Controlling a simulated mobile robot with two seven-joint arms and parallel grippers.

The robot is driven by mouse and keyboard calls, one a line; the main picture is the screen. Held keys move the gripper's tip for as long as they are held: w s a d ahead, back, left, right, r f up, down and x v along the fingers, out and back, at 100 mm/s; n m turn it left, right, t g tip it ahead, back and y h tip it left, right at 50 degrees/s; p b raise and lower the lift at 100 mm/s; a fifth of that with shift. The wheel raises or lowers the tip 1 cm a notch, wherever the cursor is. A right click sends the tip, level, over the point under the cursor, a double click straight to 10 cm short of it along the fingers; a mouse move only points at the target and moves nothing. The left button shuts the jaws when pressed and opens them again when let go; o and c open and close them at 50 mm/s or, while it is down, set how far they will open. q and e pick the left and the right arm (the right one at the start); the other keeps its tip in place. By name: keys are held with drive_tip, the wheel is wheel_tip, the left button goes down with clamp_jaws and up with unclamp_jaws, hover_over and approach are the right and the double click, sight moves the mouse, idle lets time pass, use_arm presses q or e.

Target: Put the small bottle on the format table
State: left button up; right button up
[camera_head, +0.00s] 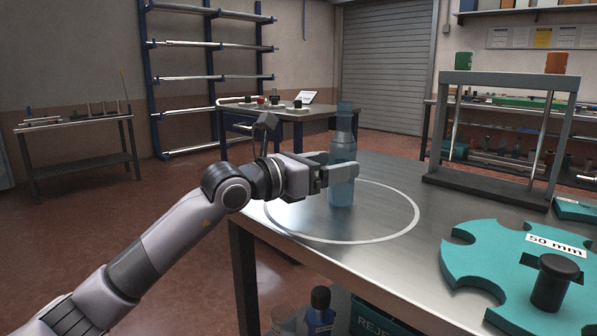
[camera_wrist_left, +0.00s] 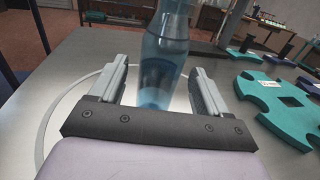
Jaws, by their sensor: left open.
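A clear blue bottle (camera_head: 343,165) stands upright on the steel table (camera_head: 380,260), inside a white ring (camera_head: 415,210) marked on its top. My left gripper (camera_head: 335,170) is at the bottle, with its fingers at the height of the bottle's body. In the left wrist view the bottle (camera_wrist_left: 163,60) stands between the two open fingers of the gripper (camera_wrist_left: 163,85), with gaps visible on both sides. My right gripper is not in view.
A teal star wheel (camera_head: 480,250) marked 50 mm with a black knob (camera_head: 553,282) lies on the table at right. A grey frame (camera_head: 500,80) stands behind it. Below the table edge are a dark blue bottle (camera_head: 319,315) and a teal reject bin (camera_head: 375,318).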

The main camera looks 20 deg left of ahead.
use_arm(q)
drive_tip(key=v, duration=1)
drive_tip(key=shift+s+a, duration=0.1)
drive_tip(key=shift+s, duration=0.1)
